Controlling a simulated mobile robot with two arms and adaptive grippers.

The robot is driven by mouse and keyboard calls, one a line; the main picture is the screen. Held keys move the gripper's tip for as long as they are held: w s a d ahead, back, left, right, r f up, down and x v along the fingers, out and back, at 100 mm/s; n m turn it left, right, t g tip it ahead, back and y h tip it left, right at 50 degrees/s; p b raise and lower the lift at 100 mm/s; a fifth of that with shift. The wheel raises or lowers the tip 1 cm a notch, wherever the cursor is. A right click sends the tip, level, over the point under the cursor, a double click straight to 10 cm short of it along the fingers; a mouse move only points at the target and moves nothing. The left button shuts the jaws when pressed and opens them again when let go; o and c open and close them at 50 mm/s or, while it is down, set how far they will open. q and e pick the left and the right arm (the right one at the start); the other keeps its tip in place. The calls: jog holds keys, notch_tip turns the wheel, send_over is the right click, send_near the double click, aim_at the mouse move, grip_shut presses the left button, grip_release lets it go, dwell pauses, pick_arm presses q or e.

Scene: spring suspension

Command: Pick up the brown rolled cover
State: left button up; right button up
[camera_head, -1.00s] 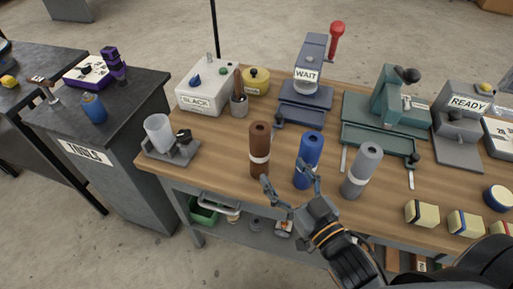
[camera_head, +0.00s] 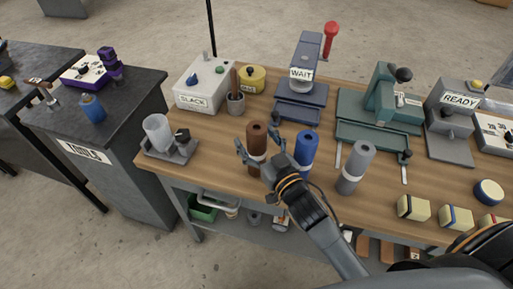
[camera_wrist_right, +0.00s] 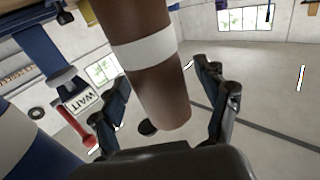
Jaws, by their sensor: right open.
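The brown rolled cover (camera_head: 257,139) stands upright on the wooden workbench, with a white band around it. My right gripper (camera_head: 258,141) is open, with one finger on each side of the brown roll; part of the roll is hidden behind it. In the right wrist view the brown roll (camera_wrist_right: 155,75) lies between the two spread fingers, and a gap shows beside the right one. I cannot tell whether either finger touches it. My left gripper is not in view.
A blue roll (camera_head: 306,150) stands close to the right of my right gripper, and a grey roll (camera_head: 355,167) stands farther right. A clear cup in a grey holder (camera_head: 171,150) is to the left. Presses and a SLACK box (camera_head: 205,85) stand behind.

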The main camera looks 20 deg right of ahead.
jog(key=c, duration=1.4)
jog(key=shift+o, duration=0.2)
jog(key=shift+r, duration=0.2)
